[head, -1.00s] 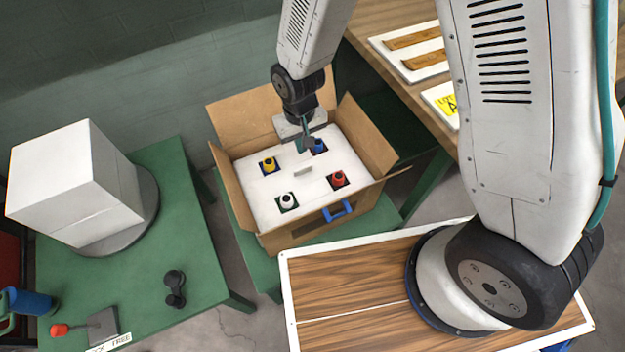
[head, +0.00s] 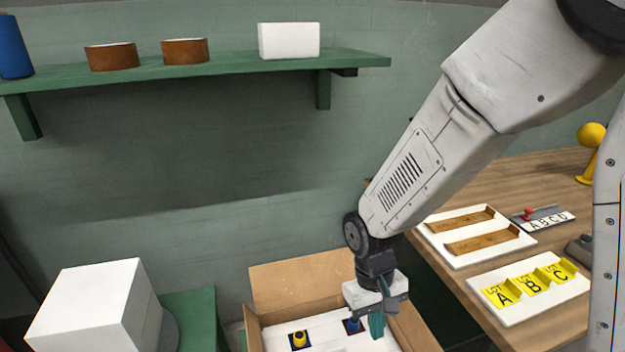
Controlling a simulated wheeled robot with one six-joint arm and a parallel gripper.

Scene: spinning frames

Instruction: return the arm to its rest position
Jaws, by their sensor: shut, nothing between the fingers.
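My gripper (head: 380,312) hangs at the end of my arm, in the lower middle of the head view. It is shut and nothing shows between its fingers. It is over the right part of an open cardboard box (head: 300,272). In the box lies a white foam insert (head: 275,338) with coloured pieces set in its pockets. A yellow piece (head: 299,338) stands left of my gripper. A blue piece (head: 353,325) is just beside it, partly hidden. The front of the box is out of the picture.
A white block (head: 95,305) stands at lower left on a green table (head: 195,308). A green shelf (head: 200,66) runs along the back wall. At right, a wooden table (head: 540,170) holds white trays and yellow A, B, C markers (head: 532,283).

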